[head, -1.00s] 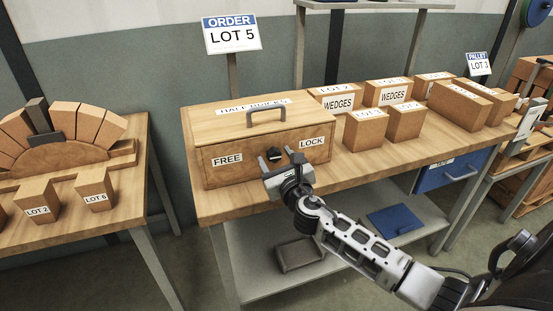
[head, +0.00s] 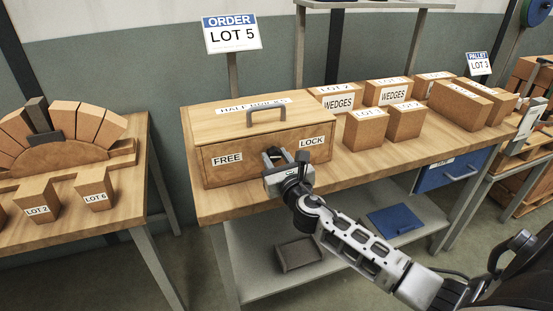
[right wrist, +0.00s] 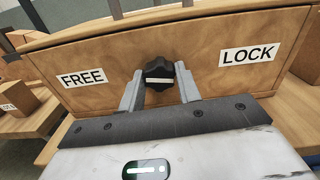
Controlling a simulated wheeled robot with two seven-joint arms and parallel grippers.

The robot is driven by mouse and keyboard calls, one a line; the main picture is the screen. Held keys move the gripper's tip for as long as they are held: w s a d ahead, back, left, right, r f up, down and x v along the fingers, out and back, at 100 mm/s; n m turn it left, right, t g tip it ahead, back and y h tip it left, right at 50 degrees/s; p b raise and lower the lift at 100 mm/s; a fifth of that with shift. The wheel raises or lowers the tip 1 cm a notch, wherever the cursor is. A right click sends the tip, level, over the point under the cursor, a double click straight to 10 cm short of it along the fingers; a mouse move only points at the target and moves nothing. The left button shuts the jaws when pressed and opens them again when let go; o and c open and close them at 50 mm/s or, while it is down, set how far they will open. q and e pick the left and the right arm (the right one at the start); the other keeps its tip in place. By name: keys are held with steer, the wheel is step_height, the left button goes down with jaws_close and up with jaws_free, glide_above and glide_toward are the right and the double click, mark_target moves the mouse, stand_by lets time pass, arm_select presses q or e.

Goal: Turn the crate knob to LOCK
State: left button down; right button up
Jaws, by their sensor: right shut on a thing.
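The wooden crate (head: 232,176) stands at the left end of the bench, with a FREE label (head: 227,159) on the left of its front and a LOCK label (head: 312,142) on the right. The black knob (right wrist: 158,71) sits between these labels in the right wrist view. A white bar on it lies about level; I cannot tell which end points. My right gripper (head: 277,156) is at the crate front, its fingers (right wrist: 160,90) on either side of the knob and shut on it. In the head view the gripper mostly hides the knob. My left gripper is not in view.
The crate lid has a grey handle (head: 266,118). Several brick boxes (head: 366,128) stand on the bench (head: 365,168) right of the crate. A blue drawer (head: 450,173) hangs under the bench. A second table (head: 125,185) on the left carries a brick arch (head: 62,150).

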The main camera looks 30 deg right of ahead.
steer(key=m, duration=0.4)
steer(key=shift+b, duration=0.3)
steer(key=m, duration=0.4)
steer(key=shift+a, duration=0.1)
steer(key=m+b, duration=0.1)
steer(key=m, duration=0.6)
steer(key=o, duration=1)
steer(key=shift+c, duration=0.2)
steer(key=b+v, duration=0.1)
steer(key=v, duration=1.5)
steer(key=shift+b, duration=0.4)
